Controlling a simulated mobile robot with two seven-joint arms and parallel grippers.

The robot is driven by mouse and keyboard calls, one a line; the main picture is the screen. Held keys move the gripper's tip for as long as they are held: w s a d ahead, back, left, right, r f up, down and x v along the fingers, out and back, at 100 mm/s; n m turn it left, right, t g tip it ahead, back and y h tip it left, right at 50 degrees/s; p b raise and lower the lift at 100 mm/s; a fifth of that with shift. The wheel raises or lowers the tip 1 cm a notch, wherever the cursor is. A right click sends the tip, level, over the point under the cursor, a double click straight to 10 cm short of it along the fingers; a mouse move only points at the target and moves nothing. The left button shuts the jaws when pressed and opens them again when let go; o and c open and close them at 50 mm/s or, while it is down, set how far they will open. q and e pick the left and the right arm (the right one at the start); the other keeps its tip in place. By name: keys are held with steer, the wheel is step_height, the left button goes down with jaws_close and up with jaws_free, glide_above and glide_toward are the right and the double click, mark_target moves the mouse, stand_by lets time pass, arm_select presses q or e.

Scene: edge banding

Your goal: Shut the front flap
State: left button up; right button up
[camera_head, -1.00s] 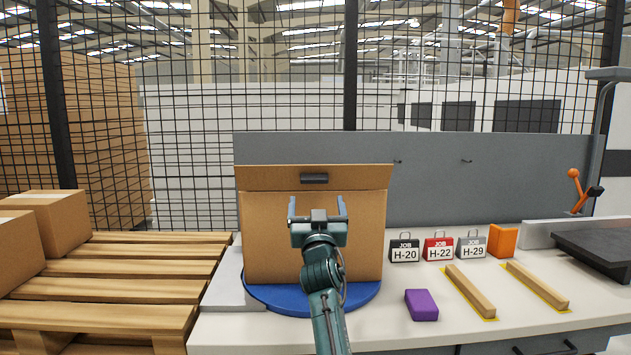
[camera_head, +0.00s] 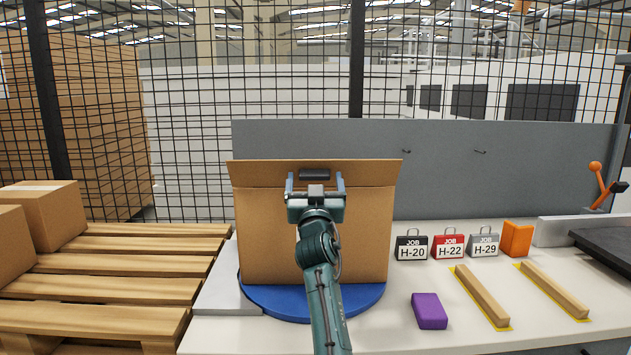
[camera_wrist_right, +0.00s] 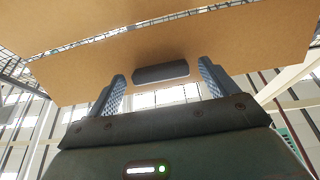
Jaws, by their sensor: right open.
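A brown cardboard box (camera_head: 262,235) stands on a blue round turntable (camera_head: 270,301). Its front flap (camera_head: 255,174) stands up and leans outward along the top front edge, with a dark handle (camera_head: 314,174) at its middle. The flap and handle also show in the right wrist view, the flap (camera_wrist_right: 85,75) above the fingers and the handle (camera_wrist_right: 160,72) between the fingertips in the picture. My right gripper (camera_head: 315,181) is open in front of the handle, its fingers pointing up on either side of it. I cannot tell whether they touch the flap. My left gripper is not in view.
A wooden pallet (camera_head: 140,262) with cartons (camera_head: 50,215) is at left. A grey panel (camera_head: 440,170) stands behind.

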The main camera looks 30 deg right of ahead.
steer(key=c, duration=1.4)
steer(key=shift+r, duration=0.1)
